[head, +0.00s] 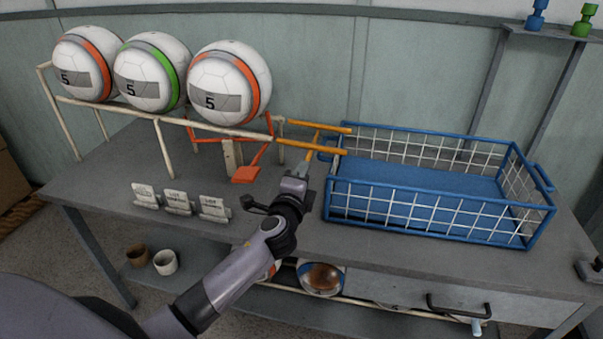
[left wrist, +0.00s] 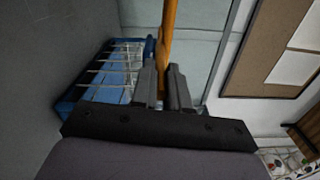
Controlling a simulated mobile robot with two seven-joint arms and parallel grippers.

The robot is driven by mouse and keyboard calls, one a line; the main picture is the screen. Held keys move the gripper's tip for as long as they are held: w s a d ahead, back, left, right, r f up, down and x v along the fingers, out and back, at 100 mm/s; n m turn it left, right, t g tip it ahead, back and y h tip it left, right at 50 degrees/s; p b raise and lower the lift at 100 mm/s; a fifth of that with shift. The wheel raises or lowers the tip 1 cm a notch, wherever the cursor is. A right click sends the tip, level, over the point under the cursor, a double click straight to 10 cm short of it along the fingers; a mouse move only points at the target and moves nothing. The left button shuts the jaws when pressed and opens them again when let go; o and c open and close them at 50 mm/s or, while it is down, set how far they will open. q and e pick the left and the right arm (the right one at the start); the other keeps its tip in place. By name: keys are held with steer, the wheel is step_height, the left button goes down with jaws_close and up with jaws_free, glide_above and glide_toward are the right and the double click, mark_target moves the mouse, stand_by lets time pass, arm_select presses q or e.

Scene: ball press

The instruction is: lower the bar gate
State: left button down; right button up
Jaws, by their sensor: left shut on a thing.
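My left gripper (head: 306,172) is at the gap between the ball rack and the blue basket, just in front of the near orange-yellow rail. In the left wrist view its fingers (left wrist: 165,88) are shut on an orange-yellow bar (left wrist: 168,40). In the head view a short orange-yellow piece (head: 317,138) stands up past the fingertips, between the two orange-yellow rails (head: 312,147). I cannot tell where this bar is hinged. Three white balls, the nearest with an orange band (head: 230,83), sit in a row on the cream rack (head: 165,120).
The blue wire basket (head: 430,225) stands right of the rails and looks empty. A red-orange frame with a pad (head: 245,175) is left of my gripper. Small label holders (head: 180,203) stand along the front of the grey bench (head: 110,185). A drawer (head: 470,290) is below.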

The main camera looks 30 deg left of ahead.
arm_select(q)
steer(key=c, duration=1.1)
jaws_free()
steer(key=shift+v, duration=3.6)
steer(key=s+d+f+n+g+h+p, duration=0.1)
steer(key=s+d+f+n+g+h, duration=0.1)
steer(key=s+f+n, duration=0.3)
steer(key=s+d+f+n+g+h+p, duration=0.2)
steer(key=s+f+n, duration=0.3)
steer(key=s, duration=0.6)
steer(key=s+d+f+n+g+h+p, duration=0.2)
steer(key=s+f+n+g, duration=0.1)
steer(key=s+f, duration=0.3)
steer(key=shift+s+n+h, duration=0.3)
steer(key=shift+s+n, duration=0.6)
steer(key=shift+s, duration=0.2)
